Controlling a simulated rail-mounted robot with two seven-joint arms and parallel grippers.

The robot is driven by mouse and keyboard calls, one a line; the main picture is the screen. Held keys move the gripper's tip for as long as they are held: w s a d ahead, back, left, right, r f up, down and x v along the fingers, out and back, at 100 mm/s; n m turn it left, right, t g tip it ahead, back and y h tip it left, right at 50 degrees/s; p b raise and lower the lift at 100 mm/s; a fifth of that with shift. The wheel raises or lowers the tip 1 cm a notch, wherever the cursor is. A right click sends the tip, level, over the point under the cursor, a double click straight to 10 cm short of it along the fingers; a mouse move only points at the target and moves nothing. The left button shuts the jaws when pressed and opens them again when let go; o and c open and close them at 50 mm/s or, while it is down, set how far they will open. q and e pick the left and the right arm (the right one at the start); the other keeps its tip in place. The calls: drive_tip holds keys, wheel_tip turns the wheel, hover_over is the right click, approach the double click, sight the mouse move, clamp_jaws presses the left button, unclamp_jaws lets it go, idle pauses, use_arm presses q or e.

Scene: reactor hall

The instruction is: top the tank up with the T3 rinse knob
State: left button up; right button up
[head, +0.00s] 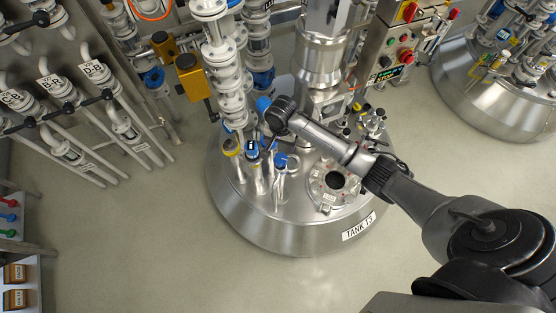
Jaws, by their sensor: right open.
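The steel tank labelled TANK T3 (358,227) stands in the middle of the head view. I cannot tell which of these, if any, is the rinse knob. My right arm reaches in from the right across the lid. My right gripper (270,136) is open at the end of the arm, just above and beside the blue-topped pipes. Its fingers are small and dark here, and contact is unclear. My left gripper is not in view.
A round flanged port (335,181) sits on the lid. A tall flanged column (222,62) and yellow boxes (193,76) rise behind the pipes. A control box (394,45) with red buttons stands behind the arm. Labelled pipes (60,92) line the left. The front floor is clear.

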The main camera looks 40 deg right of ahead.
sight(279, 159)
wheel_tip(279, 159, down, 14)
drive_tip(key=shift+r+b, duration=0.1)
drive_tip(key=shift+b, duration=0.5)
drive_tip(key=c, duration=0.9)
drive_tip(key=shift+a+r+m+p, duration=0.1)
drive_tip(key=shift+r+m+p, duration=0.1)
drive_tip(key=shift+m+p, duration=0.7)
drive_tip(key=m+p, duration=0.3)
drive_tip(key=shift+w+a, duration=0.1)
drive_tip(key=m+p, duration=0.2)
drive_tip(key=m, duration=0.1)
drive_tip(key=shift+w+f, duration=0.1)
drive_tip(key=shift+w, duration=0.05)
drive_tip(key=shift+m+p, duration=0.3)
drive_tip(key=shift+m, duration=0.7)
drive_tip(key=shift+w, duration=0.1)
